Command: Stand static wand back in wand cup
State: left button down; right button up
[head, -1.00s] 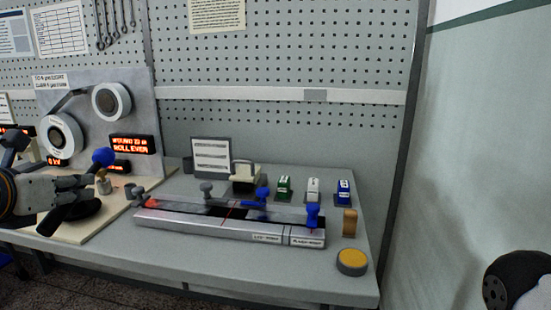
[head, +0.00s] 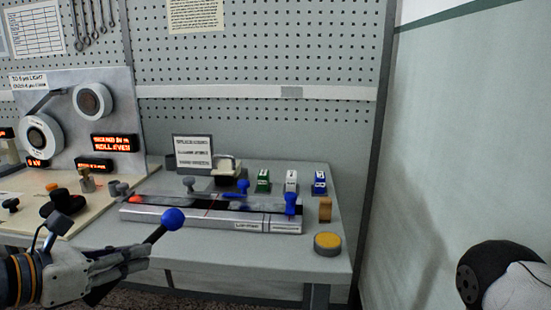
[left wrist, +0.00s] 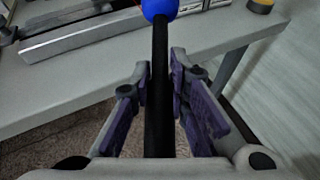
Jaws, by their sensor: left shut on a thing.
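The static wand is a black rod with a blue ball tip (head: 173,219). My left gripper (head: 143,258) is shut on its rod, in front of the table's front edge. The wand tilts, ball end up and to the right. In the left wrist view the rod (left wrist: 160,80) runs between the purple-padded fingers (left wrist: 156,88), with the ball (left wrist: 159,8) at the far end. A small dark cup (head: 169,161) stands at the back of the table, left of the sign; I cannot tell for sure that it is the wand cup. My right gripper is not in view.
A long metal rail fixture (head: 212,218) with blue knobs lies across the grey table (head: 200,250). A winding panel (head: 75,120) stands at the left on a beige board. A yellow round button (head: 327,243) is at the front right. A sign (head: 193,150) stands behind the rail.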

pick_arm(q)
jog(key=s+d+f+m+g+h, duration=0.4)
jog(key=s+d+f+m, duration=0.1)
jog(key=s+d, duration=0.3)
jog(key=shift+s+f+h, duration=0.4)
jog(key=shift+s+f, duration=0.15)
jog(key=shift+f, duration=0.15)
